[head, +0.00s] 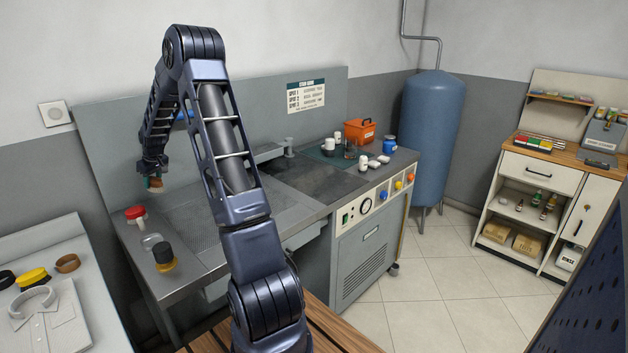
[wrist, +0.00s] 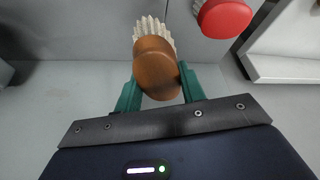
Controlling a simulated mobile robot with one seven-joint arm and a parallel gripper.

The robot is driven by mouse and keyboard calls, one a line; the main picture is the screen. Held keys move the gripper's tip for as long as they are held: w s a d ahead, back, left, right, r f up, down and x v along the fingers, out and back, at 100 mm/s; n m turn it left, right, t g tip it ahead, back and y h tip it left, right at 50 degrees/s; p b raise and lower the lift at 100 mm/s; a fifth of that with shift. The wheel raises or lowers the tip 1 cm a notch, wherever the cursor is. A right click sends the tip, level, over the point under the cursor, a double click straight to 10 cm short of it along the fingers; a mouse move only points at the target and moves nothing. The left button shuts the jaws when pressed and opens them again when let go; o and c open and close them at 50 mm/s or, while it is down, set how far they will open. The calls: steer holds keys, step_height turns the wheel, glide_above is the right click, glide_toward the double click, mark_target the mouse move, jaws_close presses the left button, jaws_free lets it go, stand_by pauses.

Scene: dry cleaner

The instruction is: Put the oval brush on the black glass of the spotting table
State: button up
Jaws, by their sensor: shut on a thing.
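My gripper (head: 153,171) is shut on the oval brush (wrist: 156,68), which has a brown wooden back and cream bristles. The wrist view shows the green fingers (wrist: 160,90) on either side of the wooden back. In the head view the brush (head: 155,185) is small and partly hidden by the fingers, held above the left end of the spotting table (head: 190,272). The black glass (head: 316,178) is a dark flat area on the table's right half, apart from the brush. My arm crosses in front of the table's middle.
A red-topped brush (head: 135,213), a clear item (head: 151,241) and a black-topped item with a yellow base (head: 164,256) stand at the table's left end. White-capped bottles (head: 328,144) and an orange box (head: 360,131) stand behind the glass, whose visible middle looks clear.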

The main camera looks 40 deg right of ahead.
steer(key=s+d+r+m+h, duration=0.1)
steer(key=s+d+r+m, duration=0.15)
steer(key=d, duration=1.35)
steer(key=s+d+r+m+h, duration=0.1)
steer(key=s+d+r+m, duration=0.15)
steer(key=d, duration=1.45)
steer(key=s+d+r+m, duration=0.1)
steer(key=s+d+r, duration=0.1)
steer(key=s+d, duration=0.55)
steer(key=s+d+r+m+h, duration=0.15)
steer(key=s+d, duration=0.25)
steer(key=d, duration=0.6)
steer(key=s+d+r+m, duration=0.1)
steer(key=s+d+r, duration=0.1)
steer(key=s+d, duration=0.5)
steer(key=f, duration=0.6)
steer(key=w+d+f, duration=0.1)
steer(key=f, duration=1.1)
steer(key=shift+w+d+f, duration=0.3)
steer(key=shift+w+f, duration=0.05)
steer(key=shift+f, duration=0.05)
steer(key=shift+f, duration=0.15)
steer(key=o, duration=0.8)
steer(key=shift+o, duration=0.9)
